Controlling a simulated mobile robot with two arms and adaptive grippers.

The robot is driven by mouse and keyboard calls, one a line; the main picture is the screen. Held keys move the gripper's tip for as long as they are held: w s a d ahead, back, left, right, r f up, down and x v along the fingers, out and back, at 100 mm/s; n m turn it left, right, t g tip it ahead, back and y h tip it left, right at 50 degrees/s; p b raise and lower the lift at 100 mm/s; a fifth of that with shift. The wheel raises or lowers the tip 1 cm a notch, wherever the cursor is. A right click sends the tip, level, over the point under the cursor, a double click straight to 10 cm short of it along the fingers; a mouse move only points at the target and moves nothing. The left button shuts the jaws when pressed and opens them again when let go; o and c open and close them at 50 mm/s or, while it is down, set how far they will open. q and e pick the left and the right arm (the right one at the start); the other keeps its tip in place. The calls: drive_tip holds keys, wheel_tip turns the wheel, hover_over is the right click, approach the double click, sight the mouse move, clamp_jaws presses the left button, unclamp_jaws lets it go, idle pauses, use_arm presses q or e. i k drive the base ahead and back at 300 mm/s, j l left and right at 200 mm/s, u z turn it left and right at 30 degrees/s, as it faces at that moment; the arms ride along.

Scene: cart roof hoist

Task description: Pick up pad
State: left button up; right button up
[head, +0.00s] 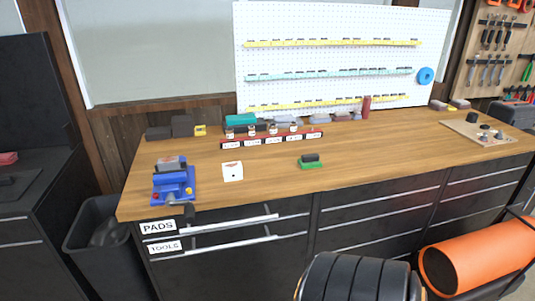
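Neither of my grippers shows in the head view. No single thing is clearly marked as the pad. A small green block with a dark top (311,161) lies on the middle of the wooden workbench (385,150), with clear wood around it. The label PADS (158,227) is on the front of the upper left drawer (240,224), which looks shut. The label TOOLS (165,247) is on the drawer below. What is inside the drawers is hidden.
A blue vise (174,187) stands at the bench's left front corner beside a white card (232,171). A red rack with small jars (272,138) stands behind. A black bin (95,238) is at left. An orange cylinder (480,258) and a black ribbed round body (355,278) are in front.

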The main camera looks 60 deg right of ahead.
sight(307, 162)
drive_tip(key=z, duration=2.35)
